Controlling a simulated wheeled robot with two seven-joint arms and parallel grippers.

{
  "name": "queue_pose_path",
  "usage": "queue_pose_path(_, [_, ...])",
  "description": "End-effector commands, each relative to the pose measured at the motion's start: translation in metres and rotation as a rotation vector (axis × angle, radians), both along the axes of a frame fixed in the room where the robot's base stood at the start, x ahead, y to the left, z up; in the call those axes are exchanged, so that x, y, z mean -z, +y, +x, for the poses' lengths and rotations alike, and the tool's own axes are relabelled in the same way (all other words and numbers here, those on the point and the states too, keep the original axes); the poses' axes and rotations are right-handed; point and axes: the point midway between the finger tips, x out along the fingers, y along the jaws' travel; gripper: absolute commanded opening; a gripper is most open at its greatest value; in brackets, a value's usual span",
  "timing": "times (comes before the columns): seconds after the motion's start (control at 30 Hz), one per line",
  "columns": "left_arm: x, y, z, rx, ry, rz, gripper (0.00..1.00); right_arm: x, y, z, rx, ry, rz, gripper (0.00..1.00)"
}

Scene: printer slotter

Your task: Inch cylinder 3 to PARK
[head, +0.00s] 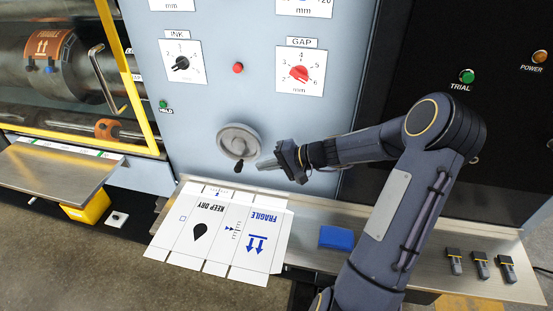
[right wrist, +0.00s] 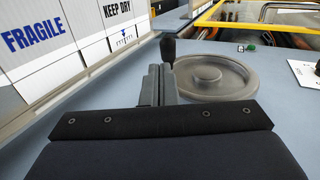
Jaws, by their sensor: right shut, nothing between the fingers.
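A dark cylinder (head: 75,75) with an orange FRAGILE plate (head: 42,45) shows behind the yellow frame at the upper left. I cannot read a cylinder number or a PARK mark. A grey handwheel (head: 240,140) with a black crank handle (head: 238,167) is on the pale panel. My right gripper (head: 262,165) is shut and empty, just right of the crank handle. In the right wrist view the fingertips (right wrist: 160,75) are close to the crank handle (right wrist: 168,50) and the wheel (right wrist: 208,76); I cannot tell if they touch. My left gripper is not in view.
The panel has an INK dial (head: 181,63), a GAP dial (head: 299,73), a red button (head: 238,68) and a small green button (head: 163,104). A printed cardboard sheet (head: 215,230) and a blue block (head: 337,237) lie on the ledge below. A green TRIAL button (head: 466,76) is at right.

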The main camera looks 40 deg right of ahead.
Motion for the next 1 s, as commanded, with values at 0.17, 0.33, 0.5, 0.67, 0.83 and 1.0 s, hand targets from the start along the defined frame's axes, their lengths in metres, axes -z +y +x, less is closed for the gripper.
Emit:
queue_pose_path(0.17, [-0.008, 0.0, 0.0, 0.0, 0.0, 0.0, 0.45, 0.01, 0.017, 0.02, -0.003, -0.001, 0.002, 0.0])
queue_pose_path(0.33, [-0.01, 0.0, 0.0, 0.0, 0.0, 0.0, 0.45, 0.017, 0.024, 0.028, 0.0, -0.001, 0.001, 0.0])
queue_pose_path(0.5, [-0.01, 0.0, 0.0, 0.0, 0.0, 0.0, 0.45, 0.018, 0.025, 0.03, 0.0, -0.001, -0.001, 0.0])
queue_pose_path(0.67, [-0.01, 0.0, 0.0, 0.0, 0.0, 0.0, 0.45, 0.018, 0.025, 0.03, 0.0, -0.001, -0.001, 0.0])
queue_pose_path(0.83, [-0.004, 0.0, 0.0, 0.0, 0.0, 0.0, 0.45, 0.021, 0.025, 0.03, 0.0, -0.007, 0.004, 0.0])
queue_pose_path(1.0, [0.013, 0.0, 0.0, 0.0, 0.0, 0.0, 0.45, 0.025, 0.026, 0.031, 0.001, -0.035, 0.027, 0.0])
